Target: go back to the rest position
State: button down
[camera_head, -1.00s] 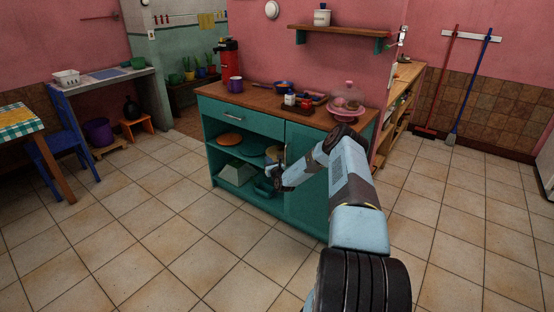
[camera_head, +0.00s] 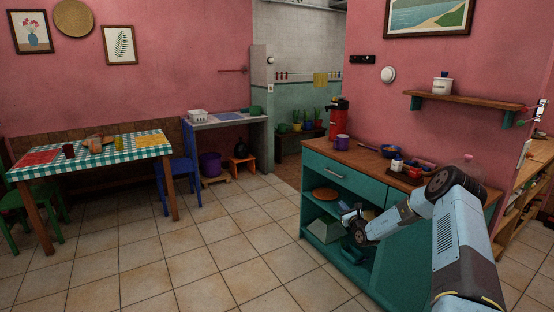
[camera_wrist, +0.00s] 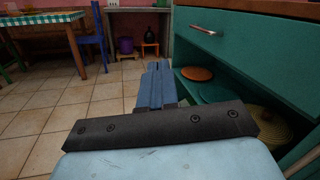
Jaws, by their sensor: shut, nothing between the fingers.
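My gripper (camera_head: 347,212) shows in front of the open shelves of a teal cabinet (camera_head: 345,181). In the wrist view its blue fingers (camera_wrist: 157,72) lie together, with nothing held. They point past the cabinet's left side, over the tiled floor. My arm reaches in from the lower right of the head view, bent at the elbow, and hides part of the cabinet front.
The open shelves hold an orange plate (camera_head: 325,194), which also shows in the wrist view (camera_wrist: 197,73). A purple mug (camera_head: 342,142) stands on the cabinet top. A checkered table (camera_head: 110,150) and blue chair (camera_head: 180,172) stand left. Floor between is clear.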

jog(key=s+a+r+n+g+y, duration=0.35)
jog(key=a+r+n, duration=0.3)
jog(key=r, duration=0.35)
jog(key=s+a+r+n+g+y, duration=0.35)
jog(key=a+r+n+y, duration=0.2)
jog(key=a+r, duration=0.35)
jog(key=s+a+r+n+g+h, duration=0.1)
jog(key=s+a+r+n+g, duration=0.35)
jog(key=s, duration=0.45)
jog(key=s+a+r+n+g+h, duration=0.1)
jog(key=s+a+r+n+g, duration=0.15)
jog(key=s+r+n, duration=0.4)
jog(key=s+d+r+n+g+h, duration=0.1)
jog(key=s+r+n+h, duration=0.2)
jog(key=s, duration=0.8)
jog(key=s+d+r+n+g+h, duration=0.1)
jog(key=s+r+h, duration=0.2)
jog(key=s+r, duration=0.55)
jog(key=s+d+n+t+h, duration=0.1)
jog(key=s+d+h, duration=0.1)
jog(key=s, duration=0.6)
jog(key=s+d+n+t+h, duration=0.1)
jog(key=s+d+h, duration=0.1)
jog(key=s+d, duration=0.3)
jog(key=s+d+f+n+t+h, duration=0.1)
jog(key=s+d, duration=0.3)
jog(key=s, duration=0.7)
jog(key=shift+d+h, duration=0.25)
jog(key=shift+h, duration=0.25)
